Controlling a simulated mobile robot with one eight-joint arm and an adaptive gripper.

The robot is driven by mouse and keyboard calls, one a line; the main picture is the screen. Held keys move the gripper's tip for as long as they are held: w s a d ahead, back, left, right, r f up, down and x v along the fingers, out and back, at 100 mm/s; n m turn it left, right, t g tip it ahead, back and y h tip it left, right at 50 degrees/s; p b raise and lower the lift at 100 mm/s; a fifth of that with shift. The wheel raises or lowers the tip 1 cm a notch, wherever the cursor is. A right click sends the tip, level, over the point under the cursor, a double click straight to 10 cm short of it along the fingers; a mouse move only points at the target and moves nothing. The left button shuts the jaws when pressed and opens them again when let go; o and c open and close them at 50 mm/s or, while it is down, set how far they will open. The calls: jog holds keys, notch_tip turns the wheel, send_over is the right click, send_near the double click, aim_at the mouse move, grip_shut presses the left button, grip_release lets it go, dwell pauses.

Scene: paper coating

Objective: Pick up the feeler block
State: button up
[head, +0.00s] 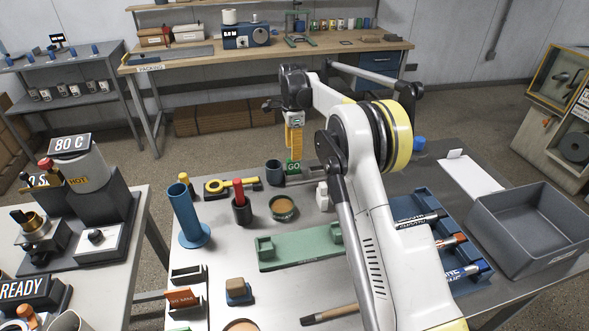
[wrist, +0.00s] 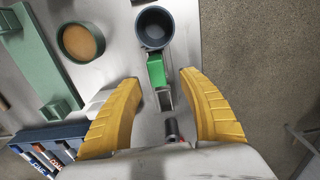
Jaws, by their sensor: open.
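The small green block marked GO (head: 293,167), which I take to be the feeler block, is at the back of the metal table. In the wrist view, the green block (wrist: 156,70) is joined to or resting against a grey metal piece (wrist: 165,99); I cannot tell which. My gripper (head: 294,152) points down right over it. In the wrist view, my gripper's yellow fingers (wrist: 163,77) are spread apart, one each side of the green and metal pieces, with nothing held. Fingertip height above the table is unclear.
A dark cup (wrist: 153,28) stands close beyond the green block. A white block (head: 322,195) is near the left finger. A brown-filled dish (head: 284,208), green fixture (head: 300,250) and blue pen rack (head: 415,208) stand nearby. A grey bin (head: 530,232) is at right.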

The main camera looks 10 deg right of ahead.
aim_at(293, 167)
jog(key=f+b, duration=0.1)
jog(key=f, duration=0.2)
jog(key=f+b, duration=0.2)
jog(key=f, duration=0.2)
jog(key=shift+s+a+f, duration=0.1)
jog(key=shift+s+a, duration=0.05)
jog(key=shift+s, duration=0.05)
grip_shut()
